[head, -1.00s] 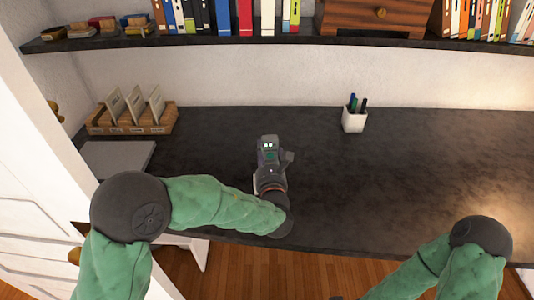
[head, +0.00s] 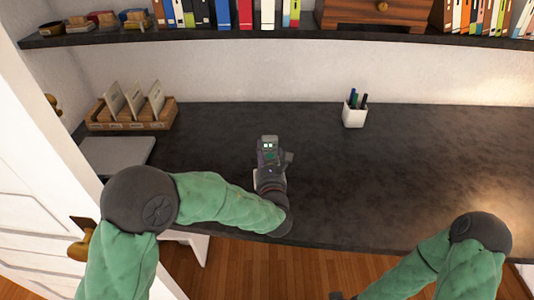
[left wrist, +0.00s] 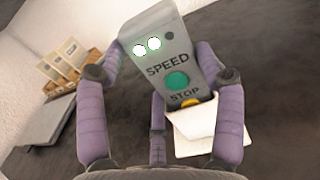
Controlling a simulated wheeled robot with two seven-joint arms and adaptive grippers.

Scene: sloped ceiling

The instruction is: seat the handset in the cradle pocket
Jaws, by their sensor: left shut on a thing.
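The handset (head: 268,153) is a grey block with two lit white dots, a green button and the words SPEED and STOP; it also shows in the left wrist view (left wrist: 165,65). My left gripper (head: 271,163) is shut on it, with purple fingers around its sides in the left wrist view (left wrist: 160,85). The white cradle (left wrist: 195,135) is at the handset's lower end, and its front hides that end. How deep the handset sits in the pocket I cannot tell. In the head view a sliver of white shows beside my gripper. Only a dark tip of my right gripper (head: 338,296) shows at the bottom edge.
The dark desk (head: 430,150) is clear to the right. A white pen cup (head: 354,117) stands near the wall. A wooden card rack (head: 130,125) and a grey flat slab (head: 117,155) are at the left. A shelf (head: 290,42) with binders runs above.

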